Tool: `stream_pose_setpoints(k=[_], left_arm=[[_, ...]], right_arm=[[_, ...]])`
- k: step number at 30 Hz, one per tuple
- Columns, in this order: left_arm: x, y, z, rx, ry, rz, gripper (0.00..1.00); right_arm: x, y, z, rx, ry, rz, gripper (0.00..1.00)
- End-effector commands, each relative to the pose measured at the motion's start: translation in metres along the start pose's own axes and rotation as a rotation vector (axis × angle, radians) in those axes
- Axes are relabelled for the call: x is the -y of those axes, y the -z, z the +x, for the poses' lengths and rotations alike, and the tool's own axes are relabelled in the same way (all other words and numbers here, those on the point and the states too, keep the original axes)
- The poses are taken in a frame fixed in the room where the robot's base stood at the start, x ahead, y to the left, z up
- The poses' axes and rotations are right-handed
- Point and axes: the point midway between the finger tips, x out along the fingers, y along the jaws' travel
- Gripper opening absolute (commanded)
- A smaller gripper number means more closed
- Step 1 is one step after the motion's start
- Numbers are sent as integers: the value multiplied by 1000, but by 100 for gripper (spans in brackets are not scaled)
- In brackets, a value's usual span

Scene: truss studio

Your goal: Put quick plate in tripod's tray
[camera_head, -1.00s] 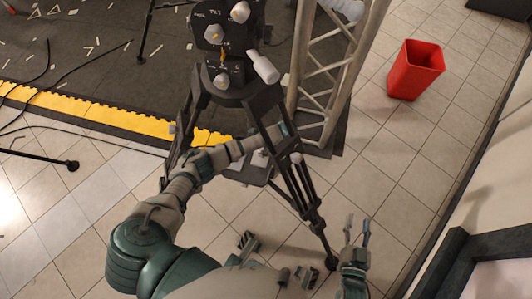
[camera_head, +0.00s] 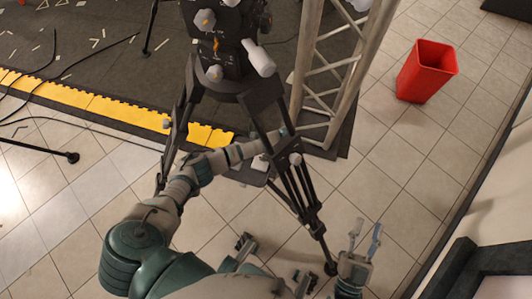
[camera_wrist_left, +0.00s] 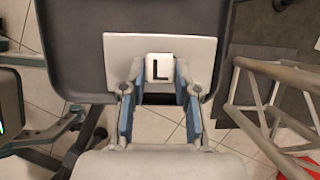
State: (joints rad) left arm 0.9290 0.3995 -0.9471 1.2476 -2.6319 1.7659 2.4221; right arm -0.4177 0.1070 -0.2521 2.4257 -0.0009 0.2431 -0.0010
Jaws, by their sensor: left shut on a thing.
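The quick plate (camera_wrist_left: 203,52) is a flat white plate with a raised white block marked "L". In the left wrist view, my left gripper (camera_wrist_left: 159,76) has its two fingers on either side of that block and is shut on it. The plate overlaps the near part of the dark grey tripod tray (camera_wrist_left: 80,60); I cannot tell whether it touches. In the head view, the tray (camera_head: 246,176) sits between the tripod's (camera_head: 245,88) legs, and a bit of white shows there beside my left arm. My right gripper (camera_head: 366,238) is open and empty at the lower right.
A metal truss (camera_head: 335,85) stands close to the right of the tripod. A red bin (camera_head: 425,72) stands on the tiled floor farther right. A dark mat with a yellow edge strip (camera_head: 100,105) lies behind at left.

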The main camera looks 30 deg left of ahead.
Motion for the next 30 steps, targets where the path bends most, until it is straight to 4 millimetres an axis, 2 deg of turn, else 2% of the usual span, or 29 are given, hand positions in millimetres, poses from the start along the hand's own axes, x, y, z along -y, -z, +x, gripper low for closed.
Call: stream_pose_setpoints(k=[2,3,5,6,16,20,24,30], left_arm=[[0,0,2,1,-1,-1,0],[0,0,2,1,-1,-1,38],[0,0,2,0,-1,-1,53],[0,0,2,0,-1,-1,56],[0,-1,-3,1,1,-1,56],[1,-1,-21,-1,4,-1,56],[2,-2,-45,-1,5,-2,56],[1,-1,-70,0,2,0,56]], right_arm=[[0,0,0,-5,0,1,40],[0,0,1,-6,0,1,40],[0,-1,2,-4,0,1,40],[0,-1,2,-4,0,1,40],[0,0,3,0,0,1,40],[-2,-9,1,94,-3,-6,40],[-4,-26,-1,230,-8,-16,40],[-8,-47,-10,386,-16,-25,40]])
